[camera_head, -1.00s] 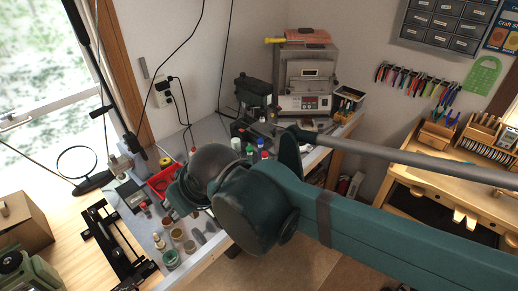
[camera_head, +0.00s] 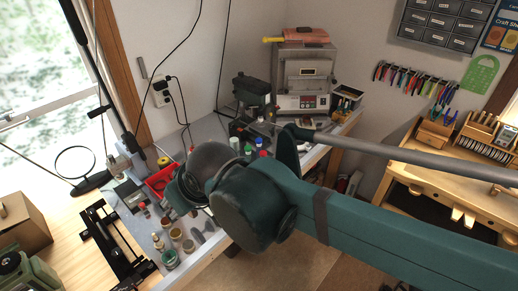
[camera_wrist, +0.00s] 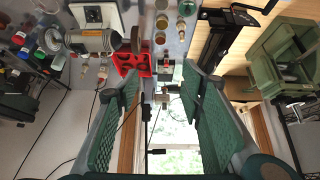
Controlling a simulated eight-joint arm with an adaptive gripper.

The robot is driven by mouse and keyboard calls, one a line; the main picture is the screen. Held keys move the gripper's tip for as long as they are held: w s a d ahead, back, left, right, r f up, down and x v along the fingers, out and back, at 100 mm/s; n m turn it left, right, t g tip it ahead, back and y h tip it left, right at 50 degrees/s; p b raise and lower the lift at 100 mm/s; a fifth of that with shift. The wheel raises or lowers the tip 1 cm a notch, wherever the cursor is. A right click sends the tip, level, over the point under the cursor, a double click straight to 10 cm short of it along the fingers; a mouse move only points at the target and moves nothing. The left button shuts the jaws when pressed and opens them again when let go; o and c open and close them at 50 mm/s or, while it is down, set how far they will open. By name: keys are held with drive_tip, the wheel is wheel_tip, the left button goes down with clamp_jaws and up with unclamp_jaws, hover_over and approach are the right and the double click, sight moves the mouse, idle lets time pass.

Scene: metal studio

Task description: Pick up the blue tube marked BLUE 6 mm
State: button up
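My gripper (camera_wrist: 163,100) is open in the wrist view, with nothing between its two green ribbed fingers. In the head view my own arm hides most of it above the grey bench. Several small containers with coloured caps stand together on the bench behind my wrist. A small blue one (camera_head: 263,154) is among them, beside a red-capped one (camera_head: 259,142). A blue cap (camera_wrist: 27,55) also shows at the left of the wrist view, well away from my fingers. The marking BLUE 6 mm cannot be read, so I cannot tell which one is the tube.
Small jars (camera_head: 170,259) stand near the bench front. A kiln-like machine (camera_head: 302,82) stands behind. A magnifier (camera_head: 75,162) is at the left.

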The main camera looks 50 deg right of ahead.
drive_tip(key=w+d+r+n+g+h, duration=0.1)
drive_tip(key=w+d+r+n+g, duration=0.3)
drive_tip(key=w+d, duration=0.75)
drive_tip(key=n+g+y+p, duration=0.1)
drive_tip(key=n+g+p, duration=0.2)
drive_tip(key=n, duration=1)
hover_over(259, 140)
drive_tip(key=f, duration=2.1)
drive_tip(key=shift+w+a+f, duration=0.15)
drive_tip(key=shift+a+f, duration=0.1)
drive_tip(key=shift+f, duration=0.1)
drive_tip(key=shift+d+f, duration=0.25)
drive_tip(key=shift+d, duration=0.05)
drive_tip(key=shift+f, duration=1.3)
